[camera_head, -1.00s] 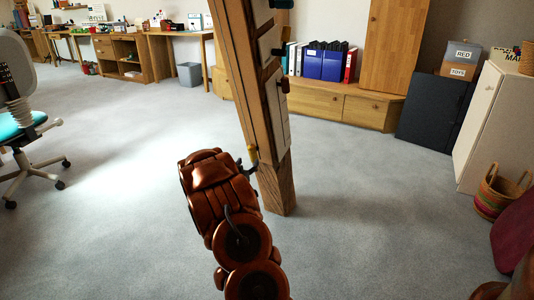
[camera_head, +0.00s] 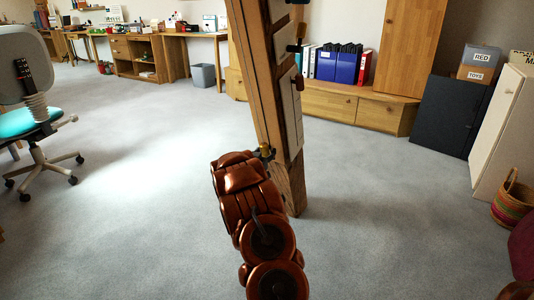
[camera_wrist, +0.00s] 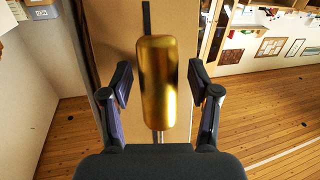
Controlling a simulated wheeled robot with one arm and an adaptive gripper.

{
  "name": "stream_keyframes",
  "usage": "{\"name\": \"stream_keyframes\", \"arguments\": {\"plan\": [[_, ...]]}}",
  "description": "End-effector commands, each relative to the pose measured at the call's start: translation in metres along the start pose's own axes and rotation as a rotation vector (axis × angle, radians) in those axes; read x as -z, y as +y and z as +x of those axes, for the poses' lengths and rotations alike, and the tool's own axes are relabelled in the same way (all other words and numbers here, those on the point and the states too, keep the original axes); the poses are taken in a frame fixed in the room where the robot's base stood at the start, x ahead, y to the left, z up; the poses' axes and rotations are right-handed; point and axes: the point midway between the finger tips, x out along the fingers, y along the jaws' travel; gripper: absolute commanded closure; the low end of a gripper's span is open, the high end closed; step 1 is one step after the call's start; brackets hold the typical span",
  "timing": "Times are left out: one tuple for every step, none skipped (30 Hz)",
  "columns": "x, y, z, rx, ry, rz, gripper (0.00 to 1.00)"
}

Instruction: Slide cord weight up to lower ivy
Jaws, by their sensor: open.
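A gold, rounded cord weight (camera_wrist: 157,85) hangs upright against the timber post in the wrist view, with a dark cord or strip (camera_wrist: 146,18) above it. My gripper (camera_wrist: 160,78) is open, one finger on each side of the weight, with a visible gap on both sides. In the head view a small yellow-gold piece, likely the weight (camera_head: 265,152), shows low on the post beside my gripper (camera_head: 258,160), partly hidden by my arm. I cannot make out any ivy in either view.
The timber post (camera_head: 296,185) leans slightly, with pale panels, a brass-and-dark fitting (camera_head: 295,47) and a reddish knob (camera_head: 298,82) above. An office chair (camera_head: 35,120) stands left, a wooden cabinet (camera_head: 350,108) behind, a woven basket (camera_head: 512,200) right. Carpet around the post is clear.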

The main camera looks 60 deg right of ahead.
Motion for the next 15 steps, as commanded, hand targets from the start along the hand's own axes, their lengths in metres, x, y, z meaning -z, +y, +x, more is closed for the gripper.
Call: {"name": "stream_keyframes", "arguments": {"plan": [[0.0001, 0.0002, 0.0002, 0.000, 0.000, 0.000, 0.39], [0.0002, 0.0002, 0.0002, 0.000, 0.000, 0.000, 0.39], [0.0004, 0.0003, 0.0002, 0.000, 0.000, 0.000, 0.39], [0.0004, 0.0004, 0.0002, -0.001, 0.001, 0.000, 0.39], [0.0004, 0.0005, 0.0002, -0.001, 0.001, 0.000, 0.39], [0.0004, 0.0005, 0.0002, -0.001, 0.001, 0.000, 0.40], [0.0005, 0.0006, 0.0002, -0.001, 0.001, 0.000, 0.43], [0.0005, 0.0006, 0.0002, -0.001, 0.001, 0.000, 0.46], [0.0005, 0.0007, 0.0003, -0.001, 0.001, 0.000, 0.50], [0.0006, 0.0007, 0.0003, -0.001, 0.001, 0.000, 0.53], [0.0005, 0.0008, 0.0003, -0.001, 0.001, 0.000, 0.57], [0.0006, 0.0008, 0.0003, -0.001, 0.001, 0.000, 0.61], [0.0007, 0.0009, 0.0004, -0.001, 0.001, 0.000, 0.64], [0.0007, 0.0009, 0.0004, -0.002, 0.001, 0.000, 0.67], [0.0007, 0.0009, 0.0004, -0.001, 0.001, 0.000, 0.71]]}}
